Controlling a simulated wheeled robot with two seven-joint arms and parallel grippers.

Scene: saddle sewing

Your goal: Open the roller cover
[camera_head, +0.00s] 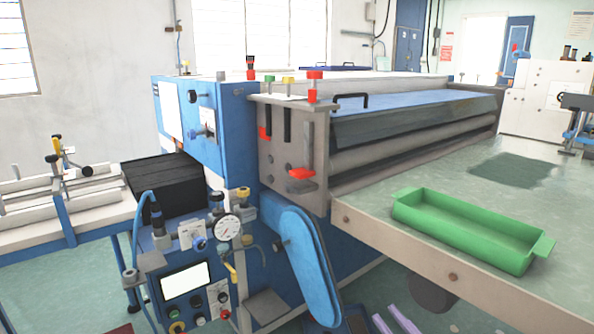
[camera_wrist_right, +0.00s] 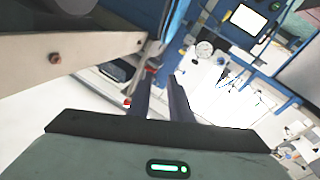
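The roller cover (camera_head: 425,108) is a long blue panel on top of the machine in the head view. It lies down over the grey rollers (camera_head: 400,155). A black bar handle (camera_head: 351,100) stands on its near left end. My right gripper (camera_head: 386,312) shows only as two purplish fingers at the bottom edge of the head view, well below the cover and apart from it. In the right wrist view its two fingers (camera_wrist_right: 162,88) are spread with a gap and nothing between them. The cover does not clearly show there. My left gripper is not in view.
A grey side plate (camera_head: 290,150) with red, yellow and green knobs stands at the cover's near end. A green tray (camera_head: 470,229) sits on the table (camera_head: 385,225) at right. A gauge panel (camera_head: 185,275) and blue belt guard (camera_head: 310,265) are below left.

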